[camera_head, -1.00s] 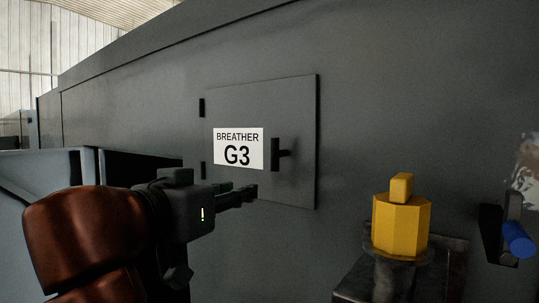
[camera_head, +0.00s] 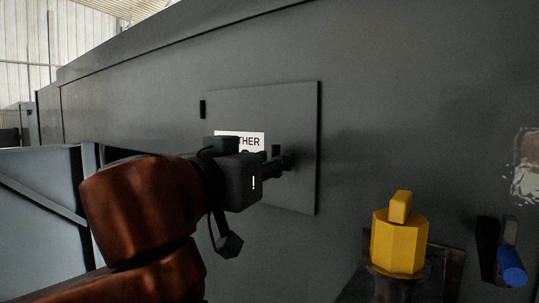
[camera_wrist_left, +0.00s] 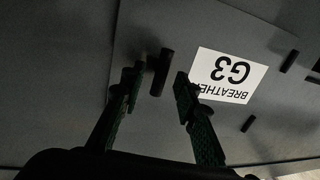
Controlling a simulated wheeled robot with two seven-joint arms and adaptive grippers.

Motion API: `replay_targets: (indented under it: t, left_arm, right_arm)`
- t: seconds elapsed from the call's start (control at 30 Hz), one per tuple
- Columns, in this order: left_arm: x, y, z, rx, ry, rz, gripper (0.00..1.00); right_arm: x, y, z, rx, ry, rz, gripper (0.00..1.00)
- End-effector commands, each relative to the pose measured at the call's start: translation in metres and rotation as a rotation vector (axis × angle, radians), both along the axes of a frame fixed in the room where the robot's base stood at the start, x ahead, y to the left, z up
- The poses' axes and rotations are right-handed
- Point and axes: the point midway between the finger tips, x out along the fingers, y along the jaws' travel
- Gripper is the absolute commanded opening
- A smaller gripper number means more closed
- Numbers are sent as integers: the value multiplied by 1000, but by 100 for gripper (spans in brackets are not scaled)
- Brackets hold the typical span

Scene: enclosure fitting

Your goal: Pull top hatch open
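The hatch (camera_head: 292,105) is a square grey panel on the grey enclosure wall, with a white label (camera_head: 253,137) that is partly covered by my arm. It looks closed, nearly flush with the wall. Its short dark bar handle (camera_head: 276,150) is mostly hidden behind my left gripper (camera_head: 282,162) in the head view. In the left wrist view the handle (camera_wrist_left: 161,72) stands between the two spread fingertips (camera_wrist_left: 158,82), with gaps on both sides. My right gripper is not in view.
A dark hinge (camera_head: 203,109) sits at the hatch's left edge. A yellow knob (camera_head: 399,240) on a dark bracket stands at lower right, with a blue-ended handle (camera_head: 511,266) beyond it.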

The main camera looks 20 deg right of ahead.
Motion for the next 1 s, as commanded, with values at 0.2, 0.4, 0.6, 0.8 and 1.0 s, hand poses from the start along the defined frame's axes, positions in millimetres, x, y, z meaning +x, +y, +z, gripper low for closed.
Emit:
replay_targets:
  t: [0.2, 0.4, 0.6, 0.8, 1.0]
  left_arm:
    - [1, 0, -1, 0, 0, 0, 29]
    - [1, 0, -1, 0, 0, 1, 16]
    - [1, 0, -1, 0, 0, 1, 3]
    - [1, 0, -1, 0, 0, 1, 0]
    - [1, 0, -1, 0, 0, 1, 0]
  right_arm:
    - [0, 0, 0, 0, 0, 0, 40]
    - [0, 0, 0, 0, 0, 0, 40]
    - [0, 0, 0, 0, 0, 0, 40]
    - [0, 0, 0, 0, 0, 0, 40]
    - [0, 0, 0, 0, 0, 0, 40]
